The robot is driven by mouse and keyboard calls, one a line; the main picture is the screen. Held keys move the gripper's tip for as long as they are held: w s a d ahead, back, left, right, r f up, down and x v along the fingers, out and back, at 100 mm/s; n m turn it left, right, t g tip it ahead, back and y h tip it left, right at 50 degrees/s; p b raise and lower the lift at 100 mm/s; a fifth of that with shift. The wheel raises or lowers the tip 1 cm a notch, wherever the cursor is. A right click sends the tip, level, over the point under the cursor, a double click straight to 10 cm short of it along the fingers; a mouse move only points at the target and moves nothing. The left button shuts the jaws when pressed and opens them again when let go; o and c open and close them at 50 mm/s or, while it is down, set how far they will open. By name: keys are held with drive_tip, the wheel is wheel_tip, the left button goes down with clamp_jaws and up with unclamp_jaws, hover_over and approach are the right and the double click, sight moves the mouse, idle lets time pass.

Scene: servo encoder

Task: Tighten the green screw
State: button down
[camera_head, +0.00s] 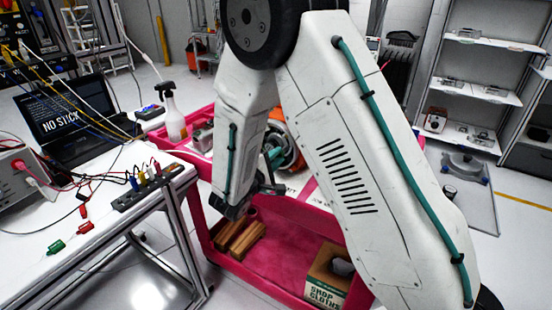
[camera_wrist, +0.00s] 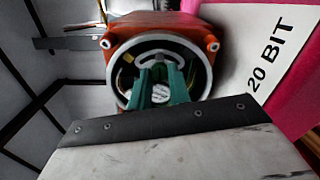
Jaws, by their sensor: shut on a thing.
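In the wrist view an orange-red motor housing (camera_wrist: 108,62) faces me, with a silver ring (camera_wrist: 122,75) around its round opening. My gripper (camera_wrist: 158,66) reaches into this opening with two teal fingers. The fingers are nearly parallel and shut on a small part at their tips. A grey curved piece shows at the fingertips. I cannot make out a green screw apart from the teal fingers. In the head view the orange housing (camera_head: 291,147) sits on the pink cart, partly hidden by my arm, and my gripper (camera_head: 277,156) is at its front.
The pink cart (camera_head: 201,228) holds wooden blocks (camera_head: 240,238) and a cloth box (camera_head: 326,276) on its lower shelf. A spray bottle (camera_head: 173,118) stands on top. A white bench (camera_head: 50,220) with a laptop (camera_head: 72,112) and leads is at left. Shelves (camera_head: 485,90) stand at right.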

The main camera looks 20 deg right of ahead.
drive_tip(key=shift+m, duration=0.5)
drive_tip(key=c, duration=1.3)
unclamp_jaws()
drive_tip(key=shift+a, duration=0.1)
drive_tip(key=v, duration=0.7)
drive_tip(key=shift+s+a, duration=0.25)
